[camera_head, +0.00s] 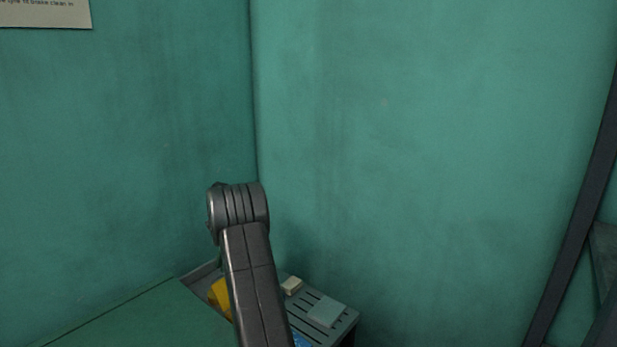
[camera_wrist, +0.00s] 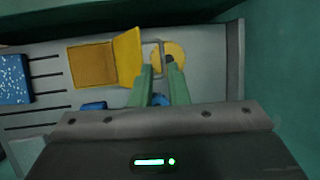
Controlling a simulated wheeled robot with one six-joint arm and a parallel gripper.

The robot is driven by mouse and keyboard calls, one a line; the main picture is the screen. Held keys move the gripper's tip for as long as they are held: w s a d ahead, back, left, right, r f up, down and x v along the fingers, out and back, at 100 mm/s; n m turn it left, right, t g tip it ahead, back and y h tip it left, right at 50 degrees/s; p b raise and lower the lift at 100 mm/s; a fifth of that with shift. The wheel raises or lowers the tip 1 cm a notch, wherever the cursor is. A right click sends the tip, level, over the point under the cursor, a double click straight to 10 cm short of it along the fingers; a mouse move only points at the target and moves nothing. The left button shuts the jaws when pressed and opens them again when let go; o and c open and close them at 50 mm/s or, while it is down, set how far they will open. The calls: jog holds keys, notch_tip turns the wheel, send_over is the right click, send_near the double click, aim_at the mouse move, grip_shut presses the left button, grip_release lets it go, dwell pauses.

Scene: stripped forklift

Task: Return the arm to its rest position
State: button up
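My arm (camera_head: 250,270) rises dark grey from the bottom of the head view to a ribbed joint, bent over in front of a grey slotted bench (camera_head: 345,322). My gripper is hidden in the head view. In the wrist view my gripper (camera_wrist: 160,67) shows two green fingers with a gap between them and nothing clearly held. The fingers point over the bench, close to a yellow round piece (camera_wrist: 176,51) and right of an open yellow box-like thing (camera_wrist: 95,64). How far the tips are above them I cannot tell.
The bench, which shows in the wrist view (camera_wrist: 208,75), stands against teal walls (camera_head: 430,150). It bears a pale block (camera_head: 291,286), a grey-blue block (camera_head: 326,311) and a blue speckled block (camera_wrist: 13,79). A green flat surface (camera_head: 140,320) lies left. A dark slanted post (camera_head: 575,235) stands right.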

jog(key=shift+p+x, duration=0.35)
jog(key=shift+x, duration=1.75)
jog(key=shift+d+f, duration=0.1)
jog(key=shift+w+d+r, duration=0.1)
jog(key=shift+w+r, duration=0.1)
jog(key=shift+r, duration=0.35)
jog(key=b+v, duration=0.3)
jog(key=v, duration=0.8)
jog(key=p+x, duration=0.1)
jog(key=x, duration=0.3)
jog(key=p+x, duration=0.1)
jog(key=x, duration=0.4)
jog(key=p+x, duration=0.1)
jog(key=x, duration=0.3)
jog(key=shift+s+f+p, duration=0.15)
jog(key=shift+s+p, duration=0.15)
jog(key=shift+w+f, duration=0.15)
jog(key=shift+f, duration=0.15)
jog(key=shift+r, duration=0.1)
